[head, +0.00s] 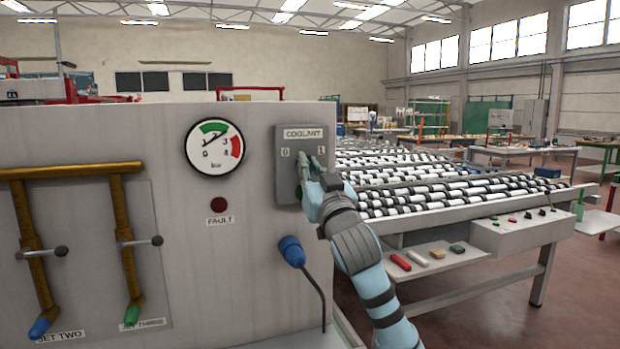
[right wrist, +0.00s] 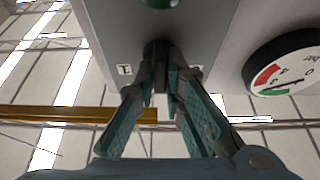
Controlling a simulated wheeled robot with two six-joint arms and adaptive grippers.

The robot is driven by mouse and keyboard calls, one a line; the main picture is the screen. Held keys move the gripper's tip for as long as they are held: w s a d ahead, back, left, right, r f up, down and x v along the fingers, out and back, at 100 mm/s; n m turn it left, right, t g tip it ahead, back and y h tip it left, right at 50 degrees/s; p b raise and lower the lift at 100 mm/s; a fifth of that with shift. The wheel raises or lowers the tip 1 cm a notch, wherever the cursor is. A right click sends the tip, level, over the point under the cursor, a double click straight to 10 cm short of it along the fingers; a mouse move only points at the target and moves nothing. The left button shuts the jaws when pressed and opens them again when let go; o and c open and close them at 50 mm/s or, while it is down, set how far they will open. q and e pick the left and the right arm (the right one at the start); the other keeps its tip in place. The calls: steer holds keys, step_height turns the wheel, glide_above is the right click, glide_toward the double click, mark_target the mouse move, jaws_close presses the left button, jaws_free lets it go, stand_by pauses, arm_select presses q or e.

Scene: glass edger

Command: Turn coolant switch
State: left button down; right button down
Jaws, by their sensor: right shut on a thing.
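The coolant switch is a grey box (head: 287,180) on the machine's front panel, with a COOLANT label (head: 303,133) and the marks 0 and 1. My right gripper (head: 309,172) is at the front of this box and hides most of its knob. In the right wrist view, which is upside down, the fingers (right wrist: 160,82) are shut on the dark knob (right wrist: 156,49), one on each side. The 1 mark (right wrist: 124,70) shows beside it. I cannot tell which mark the knob points to. My left gripper is not in view.
A pressure gauge (head: 214,147) and a dark red fault lamp (head: 218,205) are left of the switch. A blue nozzle (head: 291,251) with a hose is below. Brass pipes with valves (head: 83,168) stand at the left. A roller table (head: 450,192) is to the right.

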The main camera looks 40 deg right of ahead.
steer(key=m+g+h+b, duration=0.1)
steer(key=m, duration=0.2)
steer(key=m+g+h, duration=0.1)
steer(key=m+h, duration=0.1)
steer(key=m, duration=0.2)
steer(key=m+g+h+b, duration=0.1)
steer(key=m, duration=0.3)
steer(key=shift+a+r+h+b, duration=0.1)
steer(key=shift+r+h+b, duration=0.05)
steer(key=shift+h+b, duration=0.25)
steer(key=shift+m, duration=0.5)
steer(key=c, duration=1.7)
jaws_free()
steer(key=v, duration=1.2)
steer(key=shift+a+r, duration=0.1)
steer(key=shift+a, duration=0.05)
